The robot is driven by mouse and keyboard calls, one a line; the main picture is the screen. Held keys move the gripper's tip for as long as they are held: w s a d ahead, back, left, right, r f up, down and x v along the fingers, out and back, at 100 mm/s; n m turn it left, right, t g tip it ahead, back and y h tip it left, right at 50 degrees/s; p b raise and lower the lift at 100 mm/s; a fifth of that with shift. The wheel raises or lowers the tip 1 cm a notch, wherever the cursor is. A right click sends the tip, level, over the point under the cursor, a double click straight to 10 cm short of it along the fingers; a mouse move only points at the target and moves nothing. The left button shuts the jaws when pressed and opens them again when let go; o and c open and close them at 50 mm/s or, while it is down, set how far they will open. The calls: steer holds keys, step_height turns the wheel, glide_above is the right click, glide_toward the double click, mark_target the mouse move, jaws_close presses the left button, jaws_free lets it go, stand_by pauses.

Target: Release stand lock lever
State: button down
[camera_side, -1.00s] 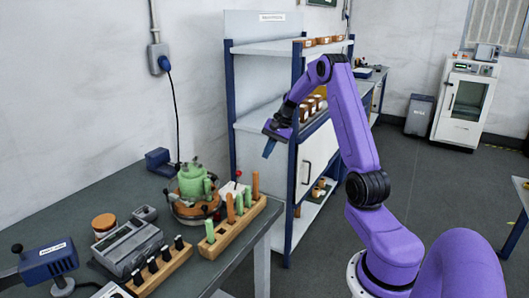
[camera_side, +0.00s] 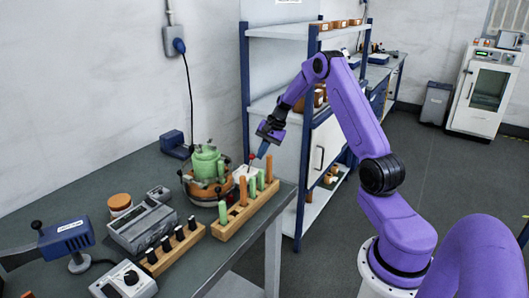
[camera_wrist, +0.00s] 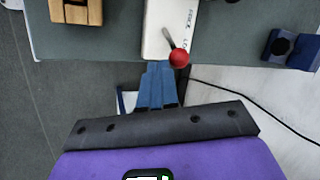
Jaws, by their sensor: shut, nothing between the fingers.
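In the side view the red knob (camera_side: 252,157) shows small beside the green and copper round stand (camera_side: 207,178) on the bench. My gripper (camera_wrist: 158,66) has its blue fingers together and empty, with tips at the near edge of the plate, just left of the knob. In the side view my gripper (camera_side: 262,155) points down close to the knob. I cannot tell whether the fingers touch the lever.
A wooden rack (camera_side: 232,227) with green and orange handled tools stands in front of the lever. A blue box (camera_side: 174,144) lies at the back of the bench (camera_side: 115,172). A shelf unit (camera_side: 246,90) stands behind my arm. A black cable (camera_wrist: 240,95) runs near the wall.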

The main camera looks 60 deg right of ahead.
steer(key=shift+a+r, duration=0.1)
steer(key=shift+a+r+h, duration=0.1)
steer(key=shift+a+h, duration=0.05)
steer(key=shift+h, duration=0.15)
